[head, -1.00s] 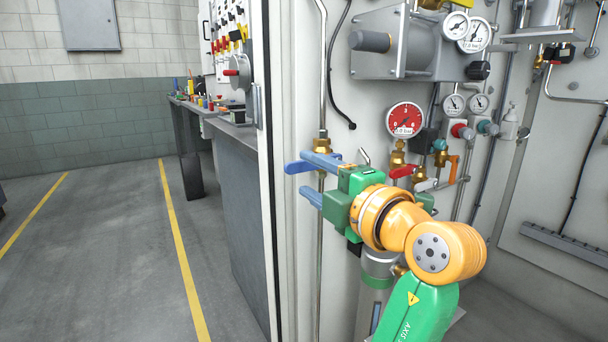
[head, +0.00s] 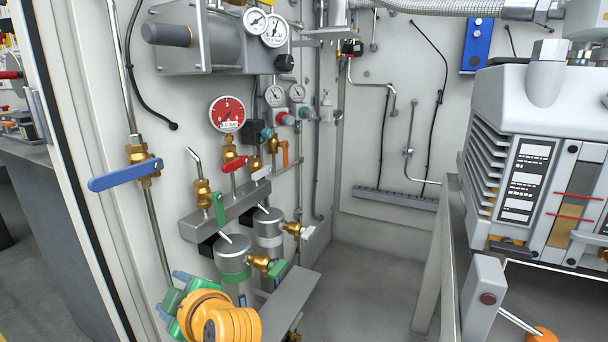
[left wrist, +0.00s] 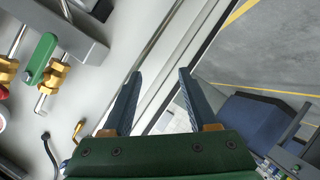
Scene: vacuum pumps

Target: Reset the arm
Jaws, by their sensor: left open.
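My left arm's orange and green wrist enters at the bottom of the head view. Its gripper (head: 169,292) is low beside the white panel, below the blue valve handle (head: 125,175) and apart from it. The blue handle lies nearly level across its vertical pipe. In the left wrist view my left gripper (left wrist: 160,74) has its two dark blue fingers spread, with nothing between them but the cabinet edge and a pipe behind. My right gripper is in neither view.
A manifold with a green lever (head: 220,210) and grey cylinders (head: 234,262) stands right of my wrist. A red gauge (head: 227,114) hangs above. A large pump (head: 545,150) sits on a frame at the right. Open floor (head: 375,275) lies between.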

